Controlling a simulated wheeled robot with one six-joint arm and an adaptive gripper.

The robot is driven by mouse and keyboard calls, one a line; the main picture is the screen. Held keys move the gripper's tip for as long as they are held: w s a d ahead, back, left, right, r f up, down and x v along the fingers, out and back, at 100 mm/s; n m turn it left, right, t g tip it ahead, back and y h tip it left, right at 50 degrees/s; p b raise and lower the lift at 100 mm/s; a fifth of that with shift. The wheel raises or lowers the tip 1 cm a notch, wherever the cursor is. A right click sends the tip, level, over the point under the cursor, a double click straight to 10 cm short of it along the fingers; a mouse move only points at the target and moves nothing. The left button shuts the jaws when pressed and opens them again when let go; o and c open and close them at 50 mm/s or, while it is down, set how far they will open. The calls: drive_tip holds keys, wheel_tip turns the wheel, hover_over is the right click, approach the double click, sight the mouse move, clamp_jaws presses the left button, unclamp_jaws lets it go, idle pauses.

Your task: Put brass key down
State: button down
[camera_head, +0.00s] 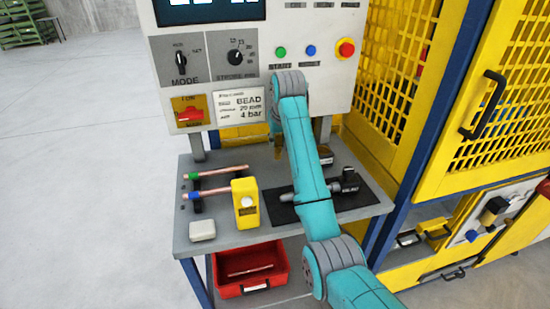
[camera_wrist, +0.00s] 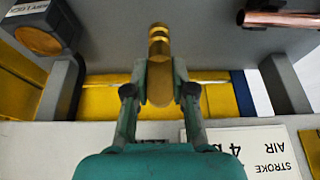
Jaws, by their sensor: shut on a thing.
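The brass key (camera_wrist: 159,45) is a gold-coloured, rounded piece with grooves near its far end. In the wrist view it is pinched between the two fingers of my gripper (camera_wrist: 160,82), which is shut on it. Its far end shows against the grey bench top (camera_wrist: 200,38); I cannot tell its height above the bench or whether it touches.
The bench (camera_head: 213,238) carries copper tubes (camera_head: 225,172), a yellow block (camera_head: 245,203), a white box (camera_head: 202,230) and a dark mat (camera_head: 285,213) with a grey tool. A red bin (camera_head: 250,289) sits below. Yellow mesh guarding (camera_head: 460,100) stands right. Bare bench shows front left.

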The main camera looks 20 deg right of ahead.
sight(278, 154)
drive_tip(key=shift+d+f, duration=0.1)
drive_tip(key=shift+f, duration=2.45)
drive_tip(key=shift+f, duration=0.2)
drive_tip(key=c, duration=1)
unclamp_jaws()
drive_tip(key=shift+r, duration=0.1)
